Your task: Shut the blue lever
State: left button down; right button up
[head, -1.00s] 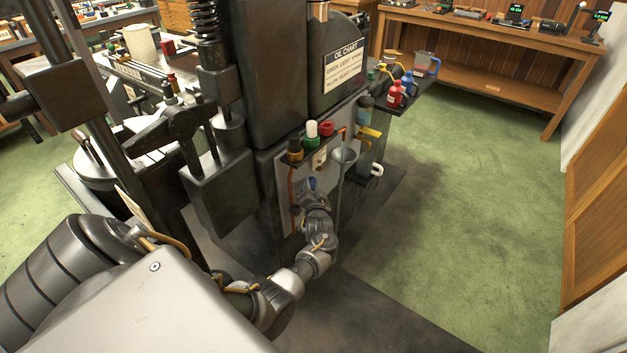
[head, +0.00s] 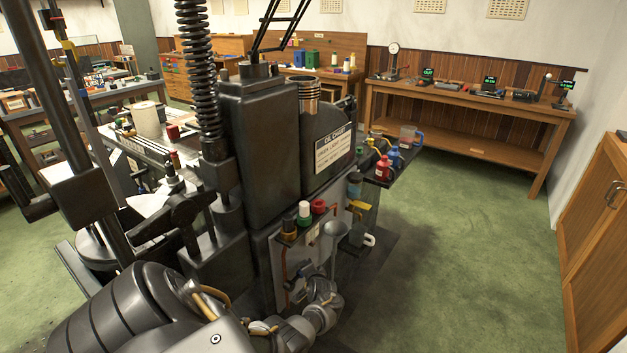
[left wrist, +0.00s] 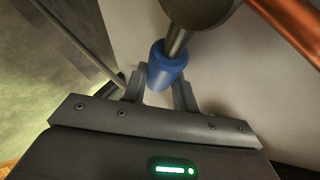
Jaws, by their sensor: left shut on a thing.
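The blue lever (left wrist: 166,68) shows in the left wrist view as a blue sleeve on a metal stem. The stem runs up to a round metal body at the top of that view. My left gripper (left wrist: 160,88) has one finger on each side of the blue sleeve and is shut on it. In the head view my left arm reaches in from the bottom left to the grey side panel of the machine, where my left gripper (head: 301,290) is small and partly hidden by my wrist. My right gripper is not in view.
A copper pipe (left wrist: 291,27) runs close to the lever. Above my arm, a shelf holds a green-and-white bottle (head: 304,212) and a red cup (head: 319,206), with a grey funnel (head: 334,232) beside them. Green floor (head: 450,230) to the right is clear.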

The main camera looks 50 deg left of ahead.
pick_arm(q)
jog(key=shift+s+f, duration=0.1)
jog(key=shift+f, duration=0.05)
jog(key=c, duration=1.4)
grip_release()
jog(key=shift+p+v, duration=1.5)
jog(key=shift+v, duration=3.85)
